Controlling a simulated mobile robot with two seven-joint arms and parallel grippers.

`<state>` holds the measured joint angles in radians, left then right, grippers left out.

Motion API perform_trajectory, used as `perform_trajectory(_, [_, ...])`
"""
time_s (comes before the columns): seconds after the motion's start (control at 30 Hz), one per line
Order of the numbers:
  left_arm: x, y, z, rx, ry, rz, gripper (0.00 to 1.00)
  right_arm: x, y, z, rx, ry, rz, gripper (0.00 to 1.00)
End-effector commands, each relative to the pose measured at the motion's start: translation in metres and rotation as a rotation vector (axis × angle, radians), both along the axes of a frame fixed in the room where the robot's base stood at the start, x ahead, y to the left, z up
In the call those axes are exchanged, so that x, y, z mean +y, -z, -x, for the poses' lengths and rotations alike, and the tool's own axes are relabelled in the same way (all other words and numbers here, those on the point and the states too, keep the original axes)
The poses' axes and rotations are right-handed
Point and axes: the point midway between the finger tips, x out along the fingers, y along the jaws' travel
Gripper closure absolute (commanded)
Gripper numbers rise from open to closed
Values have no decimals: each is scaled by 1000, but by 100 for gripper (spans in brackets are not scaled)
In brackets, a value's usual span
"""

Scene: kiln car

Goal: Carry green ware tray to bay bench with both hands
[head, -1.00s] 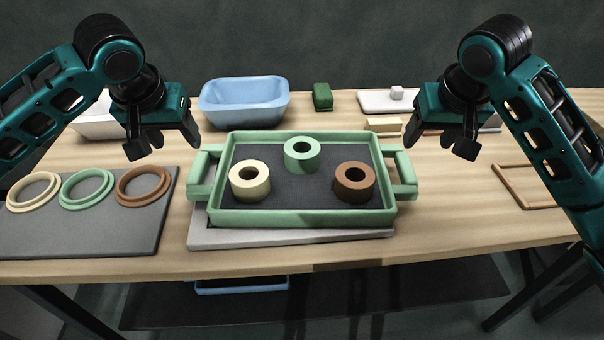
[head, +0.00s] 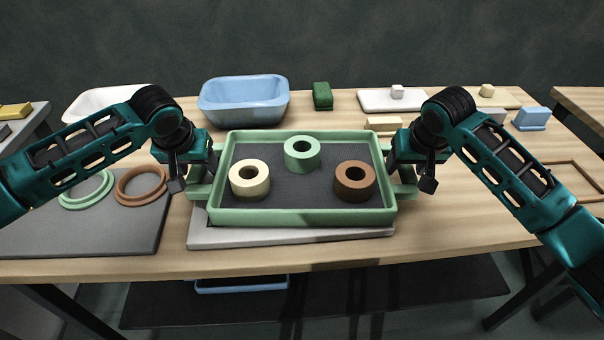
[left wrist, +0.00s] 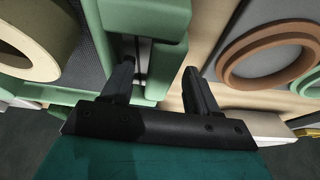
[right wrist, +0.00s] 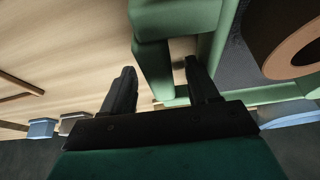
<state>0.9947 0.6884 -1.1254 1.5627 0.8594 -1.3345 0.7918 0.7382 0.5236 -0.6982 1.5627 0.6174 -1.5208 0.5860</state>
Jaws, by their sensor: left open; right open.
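The green ware tray (head: 300,218) has a dark lining and a handle at each end. It rests on a pale grey slab (head: 290,237) on the wooden bench. A cream ring (head: 250,191), a green ring (head: 302,165) and a brown ring (head: 354,192) sit in it. My left gripper (head: 188,186) is open at the left handle; in the left wrist view its fingers (left wrist: 160,82) are spread near the handle bar (left wrist: 144,40). My right gripper (head: 414,184) is open at the right handle; its fingers (right wrist: 163,80) straddle the handle bar (right wrist: 153,65). Contact cannot be told.
A grey mat (head: 90,235) with flat rings lies left of the tray. A blue basin (head: 244,104), a white basin (head: 100,104) and a dark green block (head: 322,96) stand behind. A wooden frame (head: 575,178) lies at right. Some bench is clear right of the tray.

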Motion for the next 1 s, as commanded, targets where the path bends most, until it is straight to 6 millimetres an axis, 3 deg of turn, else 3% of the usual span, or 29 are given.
perform_trajectory(0.17, [0, 0, 0, 1, 0, 0, 40, 0, 0, 0, 0, 0, 0, 40])
perform_trajectory(0.8, [0, 0, 0, 1, 0, 0, 100, 0, 0, 0, 0, 1, 0, 100])
perform_trajectory(1.0, [0, 0, 0, 0, 0, 0, 100, 0, -1, 0, 0, 1, 0, 100])
